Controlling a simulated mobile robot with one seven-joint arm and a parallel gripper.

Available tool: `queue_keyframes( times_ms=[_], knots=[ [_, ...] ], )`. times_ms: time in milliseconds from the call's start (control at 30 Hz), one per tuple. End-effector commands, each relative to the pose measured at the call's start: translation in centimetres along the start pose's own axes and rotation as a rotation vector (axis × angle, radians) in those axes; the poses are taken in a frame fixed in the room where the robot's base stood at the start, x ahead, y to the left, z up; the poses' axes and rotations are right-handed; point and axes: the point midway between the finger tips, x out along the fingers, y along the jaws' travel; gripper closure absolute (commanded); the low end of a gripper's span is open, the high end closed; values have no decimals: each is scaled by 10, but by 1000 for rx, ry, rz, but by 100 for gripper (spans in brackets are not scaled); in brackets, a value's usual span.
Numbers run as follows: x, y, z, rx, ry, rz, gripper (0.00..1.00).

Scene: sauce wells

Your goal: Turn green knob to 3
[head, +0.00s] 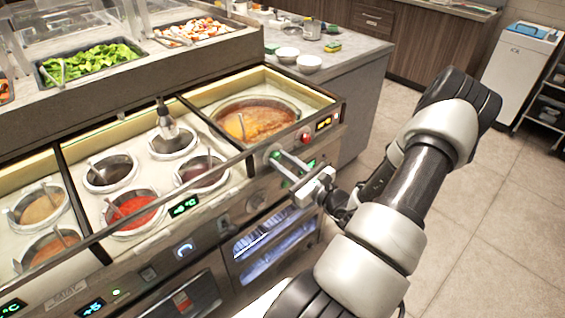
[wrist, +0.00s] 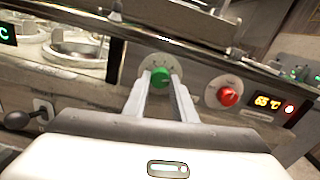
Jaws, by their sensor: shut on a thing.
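The green knob (wrist: 160,77) sits on a pale round dial plate on the counter's front panel, in the upper middle of the wrist view. My gripper (wrist: 160,84) has its two fingers closed on either side of this knob. In the head view my gripper (head: 281,160) reaches from the right to the front panel, and its fingers hide most of the knob. The dial's marks are too small to read, so I cannot tell which number the knob points to.
A red knob (wrist: 229,96) and a lit display (wrist: 267,102) are just right of the green knob. A rail (wrist: 200,48) runs above the knobs. Sauce wells, one with red sauce (head: 136,210), and a large soup pot (head: 258,120) are set in the counter. The floor at right is clear.

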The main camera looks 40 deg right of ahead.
Motion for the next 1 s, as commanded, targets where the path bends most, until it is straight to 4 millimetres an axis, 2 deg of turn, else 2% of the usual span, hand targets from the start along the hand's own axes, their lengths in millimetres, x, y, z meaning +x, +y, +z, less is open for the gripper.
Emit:
queue_keyframes(
  times_ms=[1000],
  knots=[
    [0,0,-4,-938,-1,1,98]
  ],
)
